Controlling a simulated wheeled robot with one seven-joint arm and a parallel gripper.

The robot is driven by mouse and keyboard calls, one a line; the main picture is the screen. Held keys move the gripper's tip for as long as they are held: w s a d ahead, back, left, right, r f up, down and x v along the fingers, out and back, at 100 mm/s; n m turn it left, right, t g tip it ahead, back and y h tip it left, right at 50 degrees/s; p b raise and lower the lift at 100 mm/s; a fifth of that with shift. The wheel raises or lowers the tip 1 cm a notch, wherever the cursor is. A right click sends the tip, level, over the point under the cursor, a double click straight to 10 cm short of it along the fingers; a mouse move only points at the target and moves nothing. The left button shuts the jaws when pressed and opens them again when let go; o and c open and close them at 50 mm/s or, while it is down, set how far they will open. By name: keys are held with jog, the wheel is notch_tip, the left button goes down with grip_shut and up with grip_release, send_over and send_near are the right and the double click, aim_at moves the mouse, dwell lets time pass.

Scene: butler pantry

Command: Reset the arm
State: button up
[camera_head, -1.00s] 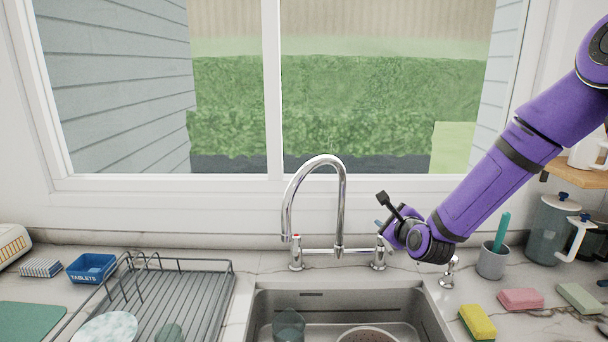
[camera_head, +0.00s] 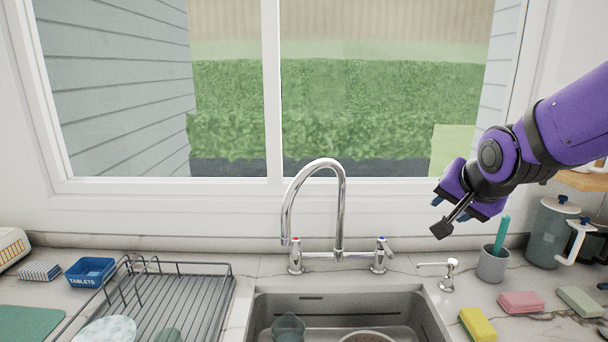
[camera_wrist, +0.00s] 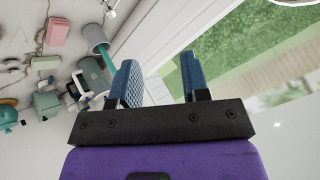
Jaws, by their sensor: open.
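My gripper (camera_wrist: 160,84) shows its two blue finger pads spread apart in the wrist view, with nothing between them. In the head view my purple arm comes in from the right, and the gripper (camera_head: 452,206) hangs in the air in front of the window sill. It is above the counter, to the right of the faucet (camera_head: 340,210) and up and left of the grey cup with a teal handle (camera_head: 492,262). It touches nothing that I can see.
The sink (camera_head: 330,302) holds a glass (camera_head: 288,326) and a round bowl. Yellow (camera_head: 477,323) and pink (camera_head: 521,301) sponges lie at right, near a soap dispenser (camera_head: 448,274) and a grey jug (camera_head: 552,232). A dish rack (camera_head: 185,305) and blue tablets box (camera_head: 91,271) stand left.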

jog(key=s+d+r+n+g, duration=0.1)
jog(key=s+d+r+n, duration=0.1)
jog(key=s, duration=0.8)
jog(key=s+d+r+n+g, duration=0.1)
jog(key=s+n, duration=0.4)
jog(key=s, duration=0.5)
jog(key=shift+d+r+g, duration=0.35)
jog(key=shift+r+g, duration=0.35)
jog(key=shift+r, duration=0.1)
